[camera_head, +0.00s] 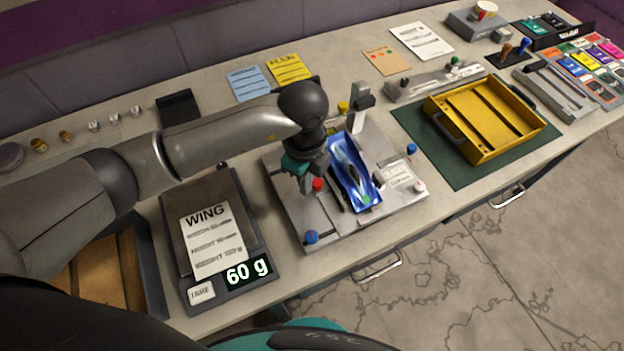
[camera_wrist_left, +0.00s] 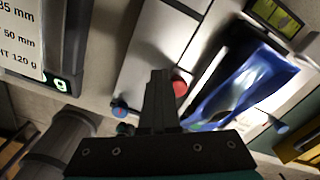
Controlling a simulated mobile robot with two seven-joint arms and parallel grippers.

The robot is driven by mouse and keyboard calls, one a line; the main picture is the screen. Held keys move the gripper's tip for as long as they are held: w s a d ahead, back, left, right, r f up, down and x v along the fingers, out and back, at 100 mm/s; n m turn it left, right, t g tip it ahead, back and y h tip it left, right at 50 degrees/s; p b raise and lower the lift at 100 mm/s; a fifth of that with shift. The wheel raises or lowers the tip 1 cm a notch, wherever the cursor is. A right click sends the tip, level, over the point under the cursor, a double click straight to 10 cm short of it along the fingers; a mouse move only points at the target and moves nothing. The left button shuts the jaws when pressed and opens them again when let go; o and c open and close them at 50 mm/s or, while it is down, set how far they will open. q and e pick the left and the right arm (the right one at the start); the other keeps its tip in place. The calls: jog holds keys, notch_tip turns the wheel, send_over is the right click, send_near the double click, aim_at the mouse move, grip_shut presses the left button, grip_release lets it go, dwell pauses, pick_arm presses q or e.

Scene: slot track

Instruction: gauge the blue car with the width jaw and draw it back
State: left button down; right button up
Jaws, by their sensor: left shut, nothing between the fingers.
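The blue car (camera_head: 356,175) lies on the grey gauge plate (camera_head: 328,238), in the head view right of my left gripper. In the left wrist view the car (camera_wrist_left: 240,90) is blurred. A red knob (camera_head: 318,184), apparently on the width jaw, stands between my gripper and the car. My left gripper (camera_head: 303,190) is shut and empty. In the left wrist view its fingertips (camera_wrist_left: 159,76) appear just left of the red knob (camera_wrist_left: 180,87); I cannot tell whether they touch. My arm hides part of the plate. My right gripper is out of view.
A scale (camera_head: 262,284) reading 60 g, with a WING card (camera_head: 212,240) on it, stands left of the plate. A yellow tray (camera_head: 470,152) sits on a green mat at the right. Blue knobs (camera_head: 311,237) stand at the plate's edges. The counter's front edge is close.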

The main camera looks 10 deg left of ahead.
pick_arm(q)
jog(key=shift+s+a, duration=0.1)
jog(key=shift+a, duration=0.05)
dwell(0.5)
jog(key=shift+s+a+p, duration=0.15)
jog(key=shift+a+p, duration=0.05)
jog(key=shift+p, duration=0.15)
notch_tip(320, 180, up, 8)
jog(key=p, duration=0.7)
jog(key=shift+s, duration=0.1)
dwell(1.2)
